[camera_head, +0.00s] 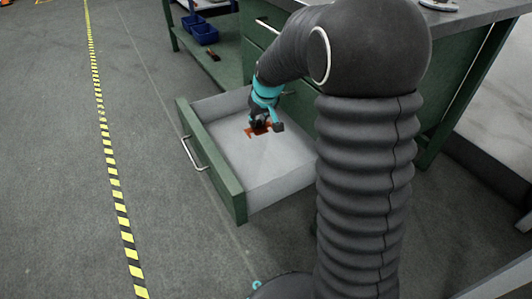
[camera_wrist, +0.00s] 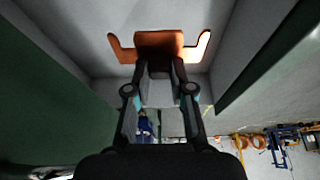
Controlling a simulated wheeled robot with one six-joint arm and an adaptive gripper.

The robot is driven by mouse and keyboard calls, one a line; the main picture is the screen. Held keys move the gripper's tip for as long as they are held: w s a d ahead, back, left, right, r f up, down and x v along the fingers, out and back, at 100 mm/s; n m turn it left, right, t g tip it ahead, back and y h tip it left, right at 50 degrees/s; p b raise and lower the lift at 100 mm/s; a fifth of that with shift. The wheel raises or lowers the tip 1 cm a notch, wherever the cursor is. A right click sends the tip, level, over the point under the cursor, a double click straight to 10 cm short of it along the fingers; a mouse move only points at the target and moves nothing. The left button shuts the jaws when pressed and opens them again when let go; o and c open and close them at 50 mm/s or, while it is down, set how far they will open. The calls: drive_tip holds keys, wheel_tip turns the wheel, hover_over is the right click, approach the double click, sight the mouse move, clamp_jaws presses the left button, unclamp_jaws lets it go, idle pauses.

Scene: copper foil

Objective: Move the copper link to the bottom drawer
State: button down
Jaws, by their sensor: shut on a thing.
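The copper link (camera_wrist: 158,41) is a flat orange-brown piece with an upturned arm at each side. In the wrist view it sits between the fingertips of my gripper (camera_wrist: 160,72), which is shut on it. In the head view my gripper (camera_head: 263,122) is inside the open drawer, with the copper link (camera_head: 250,131) at its tip, low over the pale floor. I cannot tell whether the link touches the floor. The bottom drawer (camera_head: 212,160) has a green front and grey inside, and is pulled out from the green cabinet. My arm hides part of the drawer's right side.
The drawer's handle (camera_head: 193,153) sticks out on its left front. A green shelf unit with blue bins (camera_head: 204,33) stands behind. A yellow-black floor line (camera_head: 105,140) runs along the left, with clear floor between it and the drawer.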

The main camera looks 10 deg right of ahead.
drive_tip(key=shift+w+a+f, duration=0.1)
drive_tip(key=shift+w+a, duration=0.05)
drive_tip(key=shift+w, duration=0.2)
drive_tip(key=shift+a+f+n+b, duration=0.1)
drive_tip(key=shift+f+n+b, duration=0.1)
drive_tip(key=shift+n+b, duration=0.1)
drive_tip(key=b, duration=0.2)
approach(265, 153)
drive_tip(key=a+f, duration=0.2)
drive_tip(key=w+a+f, duration=0.1)
drive_tip(key=a+f, duration=0.1)
drive_tip(key=shift+w+a+f, duration=0.1)
drive_tip(key=shift+a+f, duration=0.1)
drive_tip(key=d, duration=0.2)
drive_tip(key=w+d, duration=0.1)
drive_tip(key=d, duration=0.1)
drive_tip(key=shift+w+f+b, duration=0.1)
drive_tip(key=shift+f+b, duration=0.1)
drive_tip(key=shift+b, duration=0.1)
drive_tip(key=shift+a+f, duration=0.1)
drive_tip(key=shift+f, duration=0.3)
drive_tip(key=shift+f+b, duration=0.15)
drive_tip(key=shift+b, duration=0.15)
drive_tip(key=c, duration=1)
unclamp_jaws()
